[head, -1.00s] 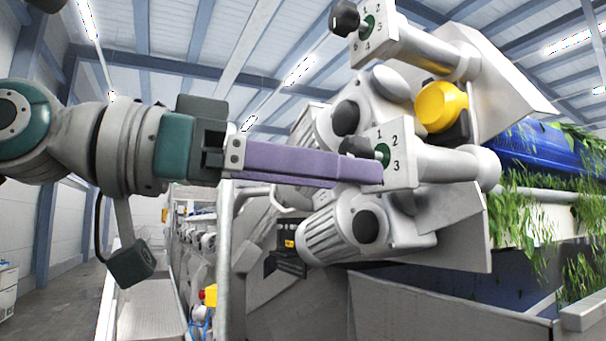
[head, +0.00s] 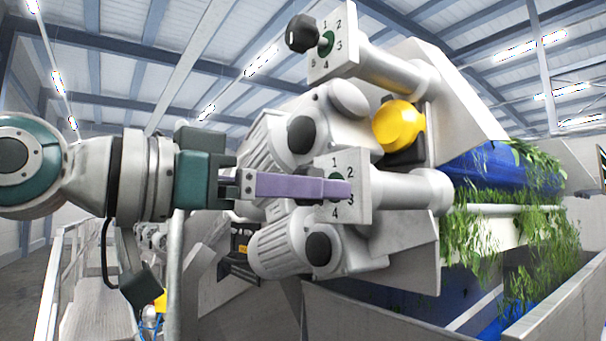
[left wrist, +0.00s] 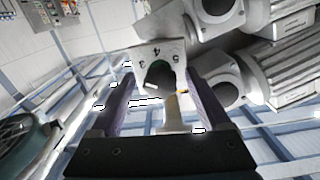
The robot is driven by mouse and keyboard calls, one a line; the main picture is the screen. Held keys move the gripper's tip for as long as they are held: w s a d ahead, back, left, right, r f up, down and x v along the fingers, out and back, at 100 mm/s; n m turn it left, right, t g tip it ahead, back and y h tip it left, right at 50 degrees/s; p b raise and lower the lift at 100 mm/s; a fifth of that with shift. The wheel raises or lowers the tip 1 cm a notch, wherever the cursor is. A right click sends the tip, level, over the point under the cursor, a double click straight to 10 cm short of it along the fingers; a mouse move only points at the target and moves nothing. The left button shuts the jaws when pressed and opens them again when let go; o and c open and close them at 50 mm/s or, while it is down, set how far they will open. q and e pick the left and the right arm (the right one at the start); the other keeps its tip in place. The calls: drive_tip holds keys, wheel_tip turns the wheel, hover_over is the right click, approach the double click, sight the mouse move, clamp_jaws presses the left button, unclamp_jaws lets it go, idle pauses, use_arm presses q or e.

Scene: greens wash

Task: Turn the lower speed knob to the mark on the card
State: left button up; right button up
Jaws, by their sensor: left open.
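My left gripper (head: 347,190) comes in from the left, its purple fingers in front of the lower white dial plate (head: 361,160). I make out no card. My right gripper is not in view.
Grey ribbed motors (head: 282,245) sit close below and behind the lower plate. A yellow round part (head: 399,125) is up and right of it. Greens (head: 540,225) hang at the right beside a blue drum (head: 480,165). A walkway rail (head: 60,270) is at lower left.

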use_arm(q)
drive_tip(key=shift+w+d, duration=0.1)
clamp_jaws()
idle(0.7)
